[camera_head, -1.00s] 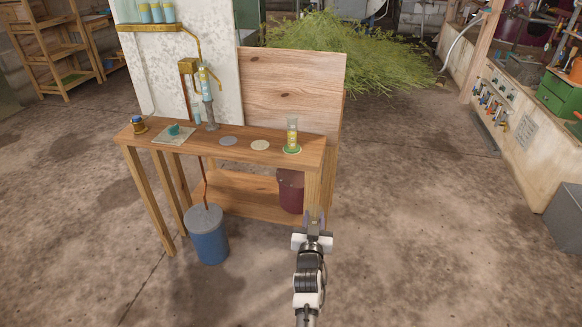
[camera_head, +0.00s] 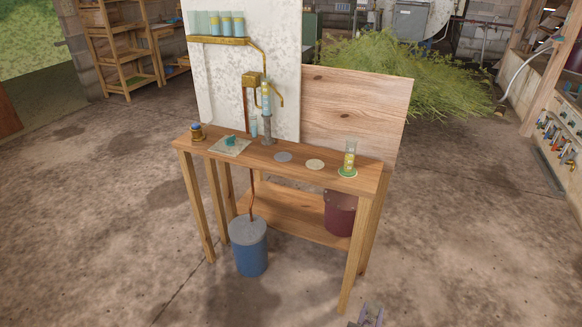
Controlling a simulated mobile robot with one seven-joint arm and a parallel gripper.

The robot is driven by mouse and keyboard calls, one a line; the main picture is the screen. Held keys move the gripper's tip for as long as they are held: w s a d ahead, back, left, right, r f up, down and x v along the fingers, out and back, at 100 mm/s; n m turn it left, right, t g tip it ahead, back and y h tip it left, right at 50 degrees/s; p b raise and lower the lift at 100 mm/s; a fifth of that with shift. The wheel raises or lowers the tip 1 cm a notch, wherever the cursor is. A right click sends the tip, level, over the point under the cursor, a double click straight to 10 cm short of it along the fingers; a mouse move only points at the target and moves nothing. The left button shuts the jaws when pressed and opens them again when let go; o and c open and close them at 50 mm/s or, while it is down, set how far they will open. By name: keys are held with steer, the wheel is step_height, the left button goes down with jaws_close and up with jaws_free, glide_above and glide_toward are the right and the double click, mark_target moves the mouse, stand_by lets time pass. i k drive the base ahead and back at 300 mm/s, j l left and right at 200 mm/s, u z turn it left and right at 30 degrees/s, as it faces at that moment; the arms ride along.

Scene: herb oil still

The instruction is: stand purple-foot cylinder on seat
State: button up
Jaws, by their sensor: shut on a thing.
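My gripper (camera_head: 366,318) shows only as a small piece at the bottom edge, right of the middle. It is shut on a small, partly see-through thing with a purple tint, which looks like the purple-foot cylinder (camera_head: 373,311); most of it is cut off. Both are in front of and below the wooden bench. On the bench top lie a flat grey disc (camera_head: 283,157) and a cream disc (camera_head: 315,164), both bare. A clear cylinder with yellow contents (camera_head: 349,156) stands upright on a green round base to their right. I cannot tell which spot is the seat.
The bench top (camera_head: 300,172) also holds a blue-and-brass pot (camera_head: 197,132), a teal thing on a pale plate (camera_head: 230,148) and a grey post (camera_head: 268,130) under brass piping. Open floor lies around.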

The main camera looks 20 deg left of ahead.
mark_target(283, 156)
steer(key=j+z, duration=0.4)
steer(key=j, duration=0.4)
steer(key=j+z, duration=0.45)
steer(key=j, duration=0.4)
